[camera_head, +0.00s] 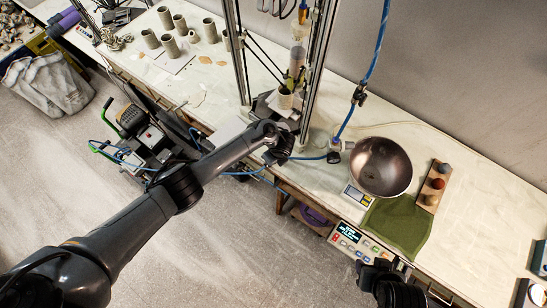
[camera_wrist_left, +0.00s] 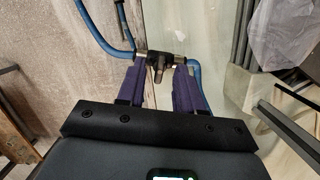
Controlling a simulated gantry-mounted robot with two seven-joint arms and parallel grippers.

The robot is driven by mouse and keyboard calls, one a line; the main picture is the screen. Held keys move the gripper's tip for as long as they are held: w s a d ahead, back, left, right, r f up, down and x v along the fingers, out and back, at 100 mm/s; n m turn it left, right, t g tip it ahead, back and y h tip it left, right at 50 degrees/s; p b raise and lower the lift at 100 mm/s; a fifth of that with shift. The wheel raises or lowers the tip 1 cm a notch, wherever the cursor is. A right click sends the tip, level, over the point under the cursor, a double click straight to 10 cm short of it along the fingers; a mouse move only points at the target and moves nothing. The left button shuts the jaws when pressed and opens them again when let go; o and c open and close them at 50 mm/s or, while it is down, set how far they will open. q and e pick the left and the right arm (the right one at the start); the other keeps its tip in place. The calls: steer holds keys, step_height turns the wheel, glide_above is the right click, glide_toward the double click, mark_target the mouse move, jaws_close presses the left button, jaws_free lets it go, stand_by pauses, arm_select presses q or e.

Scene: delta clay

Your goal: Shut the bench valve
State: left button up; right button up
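The bench valve (camera_wrist_left: 160,65) is in the left wrist view, a small metal body with a black handle and a blue hose (camera_wrist_left: 97,27) at each end. My left gripper (camera_wrist_left: 158,82) has its two purple fingers spread, one on each side of the handle, with a gap visible between them. In the head view my left gripper (camera_head: 278,152) is at the bench's front edge and hides the valve. My right gripper (camera_head: 393,285) is at the bottom of the head view, away from the valve; its fingers are not clear.
A metal bowl (camera_head: 380,167) stands on the bench (camera_head: 480,215) near a green cloth (camera_head: 398,223) and a wooden block with knobs (camera_head: 433,186). A tall metal frame (camera_head: 240,60) stands behind my left gripper. Several clay cylinders (camera_head: 170,46) are at the back left.

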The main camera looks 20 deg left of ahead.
arm_select(q)
steer(key=p+v, duration=0.3)
steer(key=v, duration=0.7)
steer(key=shift+r+p, duration=0.3)
steer(key=shift+r, duration=0.1)
steer(key=shift+d, duration=0.1)
